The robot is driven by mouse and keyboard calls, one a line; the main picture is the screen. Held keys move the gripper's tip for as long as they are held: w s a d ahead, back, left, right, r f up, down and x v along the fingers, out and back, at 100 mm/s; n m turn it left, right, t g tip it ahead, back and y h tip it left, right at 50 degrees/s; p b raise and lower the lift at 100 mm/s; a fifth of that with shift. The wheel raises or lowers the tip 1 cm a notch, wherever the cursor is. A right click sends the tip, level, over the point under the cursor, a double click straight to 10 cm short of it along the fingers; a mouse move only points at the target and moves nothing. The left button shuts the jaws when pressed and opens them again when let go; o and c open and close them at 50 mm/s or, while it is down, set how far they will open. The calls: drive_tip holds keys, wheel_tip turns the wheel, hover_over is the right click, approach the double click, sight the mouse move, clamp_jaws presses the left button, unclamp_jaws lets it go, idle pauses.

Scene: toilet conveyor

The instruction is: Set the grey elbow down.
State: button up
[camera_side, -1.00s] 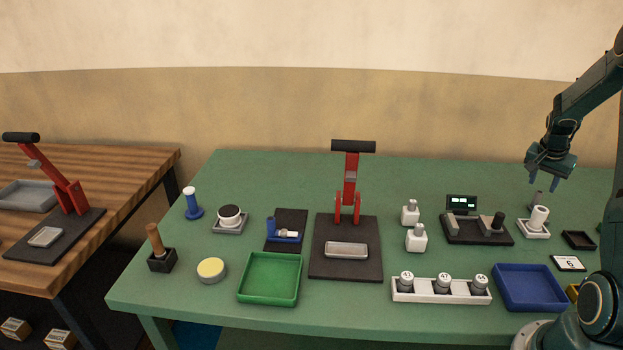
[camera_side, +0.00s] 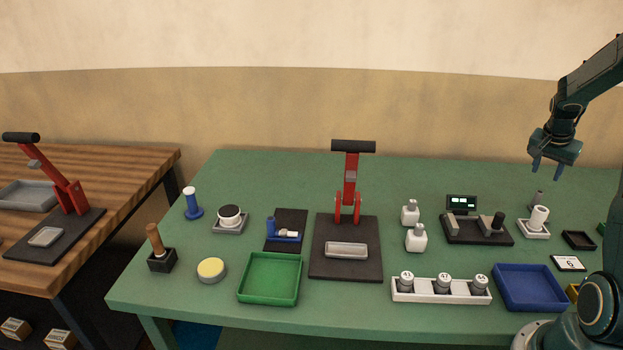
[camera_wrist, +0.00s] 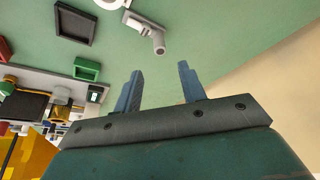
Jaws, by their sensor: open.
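A small black tray (camera_side: 579,240) lies to the right of the white roll, and a dark scale-like unit (camera_side: 477,231) to its left. A blue tray (camera_side: 530,288) lies nearer the front. The table behind the elbow is clear.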

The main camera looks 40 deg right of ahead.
drive_tip(key=w+a+r+n+t, duration=0.1)
drive_tip(key=w+a+r+n, duration=0.25)
drive_tip(key=a, duration=0.45)
drive_tip(key=w+a+r+n+t+y, duration=0.1)
drive_tip(key=w+a+r+n, duration=0.1)
drive_tip(key=a+r, duration=0.5)
drive_tip(key=w+a+r+n+t, duration=0.1)
drive_tip(key=w+a+r+n, duration=0.15)
drive_tip(key=a, duration=0.75)
drive_tip(key=s+a+n+t+y, duration=0.1)
drive_tip(key=s+a+n, duration=0.2)
drive_tip(key=a, duration=0.3)
drive_tip(key=s+a+n+y, duration=0.1)
drive_tip(key=s+a+n, duration=0.2)
drive_tip(key=a, duration=0.4)
drive_tip(key=s+a+r+n+t+y, duration=0.1)
drive_tip(key=s+a+n, duration=0.2)
drive_tip(key=s+a, duration=0.2)
drive_tip(key=shift+a+t, duration=0.3)
drive_tip(key=shift+a, duration=0.95)
drive_tip(key=shift+o, duration=0.2)
drive_tip(key=shift+s+a+n+y, duration=0.3)
drive_tip(key=shift+s+a+n, duration=0.1)
drive_tip(key=shift+s+n, duration=0.15)
drive_tip(key=shift+o, duration=0.3)
drive_tip(key=shift+w+d, duration=0.1)
